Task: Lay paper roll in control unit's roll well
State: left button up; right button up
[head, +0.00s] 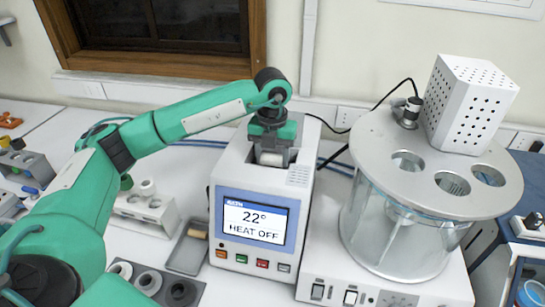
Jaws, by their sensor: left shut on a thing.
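The control unit (229,177) is a white box with a blue-framed screen reading 22° and HEAT OFF. Its roll well is a recess in the sloped top. My left gripper (273,148) points down over this recess, its fingers on either side of a small white paper roll (270,158). It is shut on the roll. The roll is at or inside the well opening; I cannot tell whether it touches the bottom. The fingers partly hide the roll and the well. My right gripper is not in view.
A glass bath with a round metal lid (370,135) and a perforated white box (475,103) stand to the right. A small grey tray (186,254), a white rack (140,212) and several ring-shaped parts lie left of the unit. Cables run behind it.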

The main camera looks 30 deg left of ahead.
aim_at(272, 155)
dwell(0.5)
pick_arm(q)
jog(key=shift+b, duration=0.6)
dwell(0.8)
jog(key=shift+f+b, duration=0.45)
jog(key=shift+f, duration=0.15)
jog(key=o, duration=0.7)
jog(key=shift+r, duration=0.15)
jog(key=shift+r+p, duration=2.8)
jog(key=shift+r, duration=2.65)
jog(key=shift+f, duration=0.1)
